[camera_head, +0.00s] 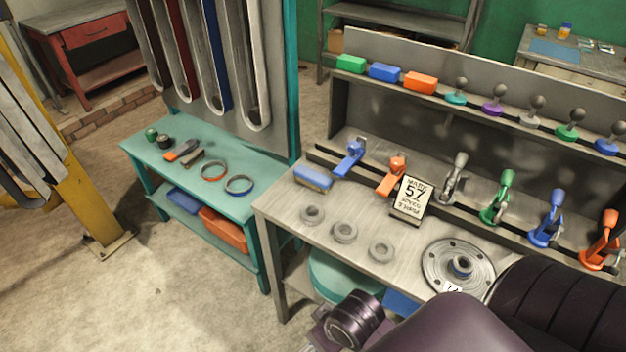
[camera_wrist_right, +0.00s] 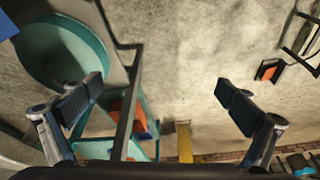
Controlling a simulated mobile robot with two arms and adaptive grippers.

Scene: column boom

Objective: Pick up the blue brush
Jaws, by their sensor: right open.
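The blue brush (camera_head: 313,178) lies on the left end of the grey workbench (camera_head: 285,212) in the head view, with its blue back up and pale bristles below. It is not visible in the right wrist view. My right gripper (camera_wrist_right: 160,88) is open and empty in the right wrist view, its two dark fingers wide apart. Below and beyond the fingers are floor and lower bench parts. In the head view only my dark purple right arm (camera_head: 430,318) shows, at the bottom right, in front of the workbench. My left gripper is not in view.
A teal bench (camera_head: 215,222) stands to the left. A round teal object (camera_head: 340,276) sits under the workbench. Floor is clear at left front.

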